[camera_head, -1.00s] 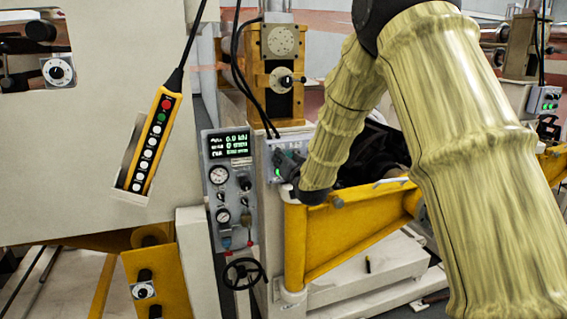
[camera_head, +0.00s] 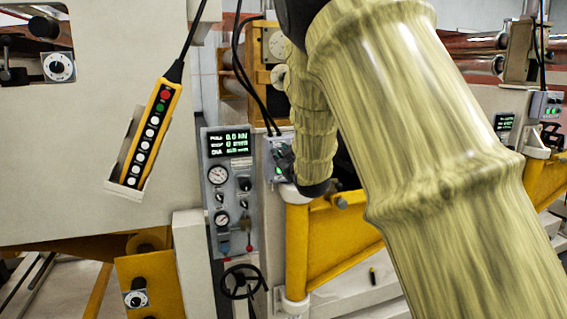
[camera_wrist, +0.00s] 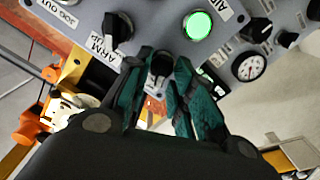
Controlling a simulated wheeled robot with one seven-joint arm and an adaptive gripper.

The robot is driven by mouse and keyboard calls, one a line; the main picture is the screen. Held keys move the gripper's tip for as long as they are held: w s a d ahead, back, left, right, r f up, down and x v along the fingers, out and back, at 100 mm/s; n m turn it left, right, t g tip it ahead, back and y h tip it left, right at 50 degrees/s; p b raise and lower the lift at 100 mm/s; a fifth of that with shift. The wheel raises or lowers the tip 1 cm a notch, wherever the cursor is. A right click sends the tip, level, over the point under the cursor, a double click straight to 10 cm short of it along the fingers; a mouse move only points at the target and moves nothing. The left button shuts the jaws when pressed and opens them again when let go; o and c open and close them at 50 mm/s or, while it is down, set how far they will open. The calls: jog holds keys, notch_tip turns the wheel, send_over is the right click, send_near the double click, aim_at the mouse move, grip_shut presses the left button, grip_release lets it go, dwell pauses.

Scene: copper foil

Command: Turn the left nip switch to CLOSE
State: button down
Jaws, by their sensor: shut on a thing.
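The small grey switch panel (camera_wrist: 140,18) fills the top of the wrist view, with a lit green button (camera_wrist: 198,24) and black knobs. My gripper (camera_wrist: 160,82) has its teal fingers closed on either side of a black switch knob (camera_wrist: 161,64) at the panel's lower edge. The fingers hide the knob's sides and its label, so I cannot read its setting.
Another black knob (camera_wrist: 117,28) is close to the left of the fingers. A pressure gauge (camera_wrist: 248,66) is to the right. In the head view, a gauge panel (camera_head: 229,190), a handwheel (camera_head: 242,281) and a yellow bracket (camera_head: 322,232) are near the gripper. A yellow pendant (camera_head: 153,130) hangs at left.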

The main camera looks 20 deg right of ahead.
jog(key=shift+n+b, duration=0.4)
jog(key=shift+n, duration=0.3)
jog(key=c, duration=1.6)
grip_release()
jog(key=s, duration=1.2)
jog(key=shift+d, duration=0.15)
jog(key=shift+f, duration=0.1)
